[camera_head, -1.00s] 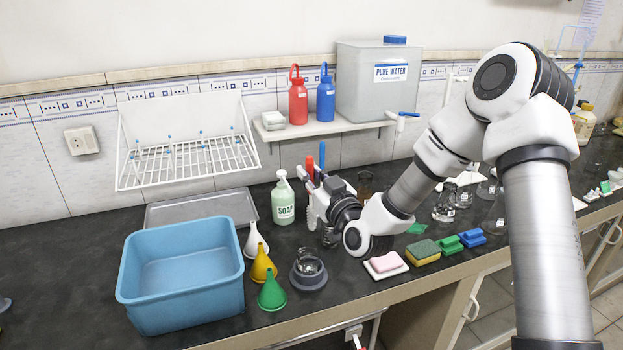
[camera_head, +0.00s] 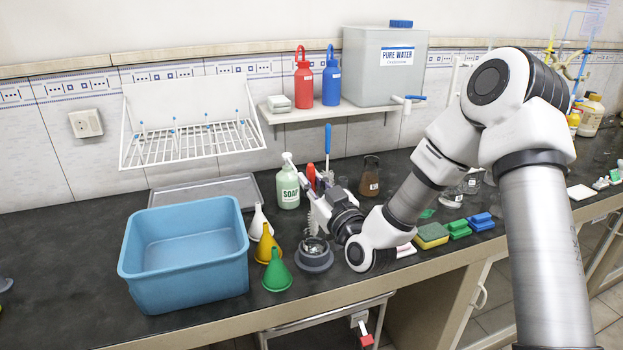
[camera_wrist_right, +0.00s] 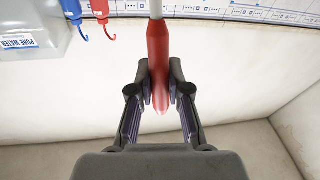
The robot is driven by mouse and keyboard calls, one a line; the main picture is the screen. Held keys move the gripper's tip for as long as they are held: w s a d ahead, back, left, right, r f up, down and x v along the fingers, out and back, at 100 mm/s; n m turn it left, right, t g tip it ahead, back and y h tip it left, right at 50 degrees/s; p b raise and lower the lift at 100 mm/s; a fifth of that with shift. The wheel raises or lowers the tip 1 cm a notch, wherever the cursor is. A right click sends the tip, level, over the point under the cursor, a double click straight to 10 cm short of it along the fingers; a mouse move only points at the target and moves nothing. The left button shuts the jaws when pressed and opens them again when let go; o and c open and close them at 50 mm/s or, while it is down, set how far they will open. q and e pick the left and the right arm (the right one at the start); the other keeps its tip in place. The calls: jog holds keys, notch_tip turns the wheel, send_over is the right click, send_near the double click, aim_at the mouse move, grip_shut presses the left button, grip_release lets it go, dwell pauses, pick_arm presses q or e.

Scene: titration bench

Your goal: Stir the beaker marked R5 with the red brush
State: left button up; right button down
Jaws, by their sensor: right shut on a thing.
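My right gripper (camera_head: 314,200) is shut on the red handle of the red brush (camera_head: 311,176). In the right wrist view the red brush (camera_wrist_right: 158,45) sits between both fingers of the gripper (camera_wrist_right: 159,88), with a pale shaft beyond the handle. In the head view its pale bristles appear to hang just above or at the mouth of a small glass vessel (camera_head: 314,245) in a round dark grey base (camera_head: 314,261). I cannot tell whether they are inside. No R5 mark is readable on this vessel. My left gripper is out of view.
Green (camera_head: 277,272), yellow (camera_head: 267,245) and white (camera_head: 260,222) funnels stand close left of the grey base, beside a blue basin (camera_head: 185,262). A soap bottle (camera_head: 288,187) and a blue-handled brush (camera_head: 328,140) are behind. Sponges (camera_head: 431,236) lie to the right.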

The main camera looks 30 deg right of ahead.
aim_at(312, 209)
notch_tip(312, 209, down, 2)
jog(key=shift+b, duration=0.65)
jog(key=f+b, duration=0.2)
jog(key=f, duration=0.1)
jog(key=w+f+b, duration=0.1)
jog(key=f+b, duration=0.1)
jog(key=shift+d+f, duration=0.1)
jog(key=shift+d, duration=0.3)
jog(key=shift+f, duration=0.15)
jog(key=shift+d, duration=0.1)
